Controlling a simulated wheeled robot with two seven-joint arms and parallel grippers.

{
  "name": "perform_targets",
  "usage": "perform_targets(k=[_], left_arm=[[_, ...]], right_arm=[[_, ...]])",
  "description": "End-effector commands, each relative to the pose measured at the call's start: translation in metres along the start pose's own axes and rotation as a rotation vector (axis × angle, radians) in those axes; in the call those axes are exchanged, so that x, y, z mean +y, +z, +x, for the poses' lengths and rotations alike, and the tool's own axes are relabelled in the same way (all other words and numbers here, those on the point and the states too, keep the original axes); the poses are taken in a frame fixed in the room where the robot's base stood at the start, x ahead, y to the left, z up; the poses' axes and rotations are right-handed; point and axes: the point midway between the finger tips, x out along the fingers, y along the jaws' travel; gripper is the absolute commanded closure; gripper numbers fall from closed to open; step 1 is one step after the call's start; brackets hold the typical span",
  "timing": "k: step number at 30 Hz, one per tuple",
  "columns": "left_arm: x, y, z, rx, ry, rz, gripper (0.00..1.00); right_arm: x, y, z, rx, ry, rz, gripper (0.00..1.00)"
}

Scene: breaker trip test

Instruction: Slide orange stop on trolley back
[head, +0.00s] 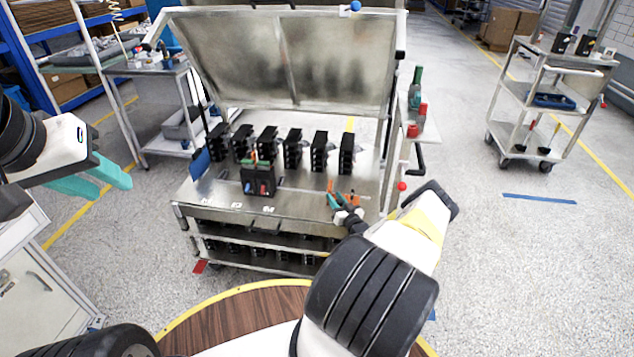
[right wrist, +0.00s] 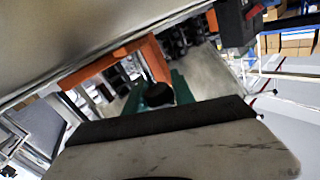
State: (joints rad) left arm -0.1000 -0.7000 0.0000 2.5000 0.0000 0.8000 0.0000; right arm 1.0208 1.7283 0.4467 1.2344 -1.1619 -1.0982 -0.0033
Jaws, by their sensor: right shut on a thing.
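The trolley (head: 290,208) stands in front of me with a steel top and its lid raised. The orange stop (head: 355,200) is at the right part of its top, partly hidden by my right gripper (head: 343,203). The gripper's green fingers are shut on the stop. In the right wrist view the orange stop (right wrist: 150,58) shows as a bent bar beyond the fingers, and a round black part (right wrist: 158,95) sits between them. My left gripper (head: 95,183) is open and empty at the left, away from the trolley, its green fingers apart.
Several black breakers (head: 293,150) stand in a row on the trolley. A black device (head: 260,179) with red and blue parts stands in front. A side shelf (head: 413,125) holds green and red items.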

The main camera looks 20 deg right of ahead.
Motion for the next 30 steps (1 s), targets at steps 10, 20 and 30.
perform_targets(k=[10, 20, 30], left_arm=[[0.0, 0.0, 0.0, 0.0, 0.0, 0.0, 0.64], [0.0, 0.0, 0.0, 0.0, 0.0, 0.0, 0.64], [0.0, 0.0, 0.0, 0.0, 0.0, 0.0, 0.64]], right_arm=[[0.0, 0.0, 0.0, 0.001, 0.001, 0.0, 1.0], [0.033, -0.007, -0.021, 0.001, 0.003, -0.003, 1.0], [0.04, -0.008, -0.027, 0.0, 0.004, -0.001, 0.68]])
